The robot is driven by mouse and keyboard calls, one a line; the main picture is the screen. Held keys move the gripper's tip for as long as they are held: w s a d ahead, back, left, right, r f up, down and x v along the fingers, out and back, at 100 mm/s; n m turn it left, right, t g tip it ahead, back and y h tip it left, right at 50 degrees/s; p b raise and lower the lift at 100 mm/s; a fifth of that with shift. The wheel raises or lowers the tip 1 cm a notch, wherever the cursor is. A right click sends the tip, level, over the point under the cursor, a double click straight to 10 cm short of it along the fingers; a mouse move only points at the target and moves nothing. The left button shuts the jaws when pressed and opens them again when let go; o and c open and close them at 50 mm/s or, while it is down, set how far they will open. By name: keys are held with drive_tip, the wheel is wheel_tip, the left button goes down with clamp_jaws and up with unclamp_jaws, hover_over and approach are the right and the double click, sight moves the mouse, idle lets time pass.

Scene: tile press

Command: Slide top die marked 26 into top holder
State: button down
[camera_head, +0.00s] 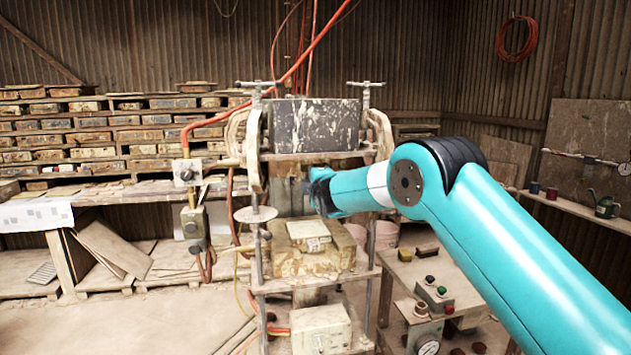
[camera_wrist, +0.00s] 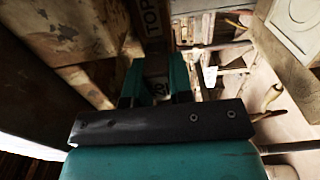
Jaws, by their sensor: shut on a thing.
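The top die (camera_wrist: 150,25) is a narrow dark block with a pale label reading "TOP" in the wrist view. A second label, partly hidden between the fingers, has marks I cannot read surely. My gripper (camera_wrist: 156,82) is shut on the die, with a teal finger on each side. In the head view my gripper (camera_head: 318,190) is at the press, just below its upper plate (camera_head: 320,156). The die cannot be made out there. The top holder is not clearly distinguishable; I cannot tell whether the die touches it.
The press's lower block (camera_head: 305,262) carries a pale square piece (camera_head: 308,229) below my gripper. Press posts stand on both sides. A round disc (camera_head: 255,214) juts out at left. A control box (camera_head: 434,293) sits on a stand at right. Shelves of moulds (camera_head: 100,135) line the back.

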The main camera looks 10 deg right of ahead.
drive_tip(key=shift+w+r, duration=0.15)
drive_tip(key=shift+w, duration=0.6)
drive_tip(key=c, duration=0.9)
unclamp_jaws()
drive_tip(key=shift+s+f, duration=0.15)
drive_tip(key=shift+f, duration=0.1)
drive_tip(key=s+b, duration=0.9)
drive_tip(key=s, duration=0.8)
drive_tip(key=s+a+f+m+g+y, duration=0.1)
drive_tip(key=s+f+m+g, duration=0.2)
drive_tip(key=s, duration=1.1)
drive_tip(key=s+a+f+m+g+y+b, duration=0.1)
drive_tip(key=s+f+m+g, duration=0.3)
drive_tip(key=s+g, duration=0.5)
drive_tip(key=s+a+f+m+g+y, duration=0.2)
drive_tip(key=s+f+m+g, duration=0.2)
drive_tip(key=s, duration=1.5)
drive_tip(key=shift+s+a+f+g+b, duration=0.2)
drive_tip(key=shift+f+g, duration=0.3)
drive_tip(key=shift+f, duration=0.3)
drive_tip(key=shift+s+a+f+g+b, duration=0.15)
drive_tip(key=shift+f+g, duration=0.35)
drive_tip(key=shift+f, duration=0.25)
